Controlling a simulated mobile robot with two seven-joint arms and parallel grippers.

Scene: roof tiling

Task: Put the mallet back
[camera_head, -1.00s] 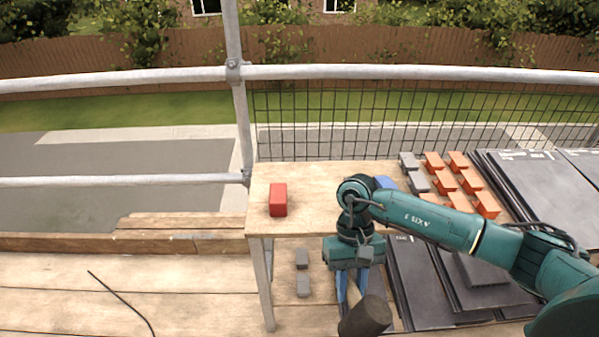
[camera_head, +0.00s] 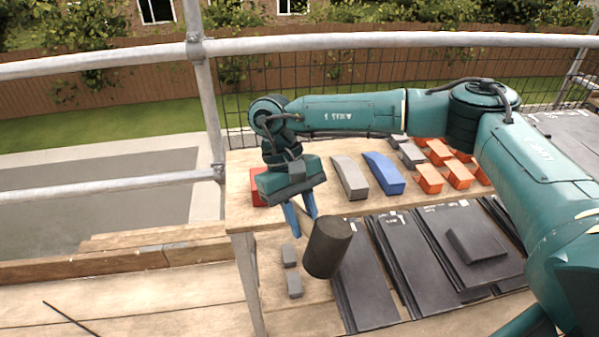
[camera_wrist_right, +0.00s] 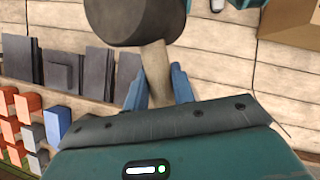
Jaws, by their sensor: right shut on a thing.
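The mallet has a dark cylindrical head (camera_head: 328,248) and a pale wooden handle. My right gripper (camera_head: 299,222) is shut on the handle, with the head hanging beyond the blue fingers, in front of the wooden table's front edge. In the right wrist view the mallet's handle (camera_wrist_right: 156,72) runs between the fingers of the right gripper (camera_wrist_right: 158,84), and its head is at the top. The wooden table (camera_head: 237,205) stands behind, with a red block (camera_head: 258,186) partly hidden by the gripper. My left gripper is not in view.
A grey block (camera_head: 350,177) and a blue block (camera_head: 383,173) lie on the table. Orange and grey blocks (camera_head: 429,179) stand to the right. Dark slate stacks (camera_head: 400,262) lie in front of the table. Scaffold rails (camera_head: 400,40) run behind.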

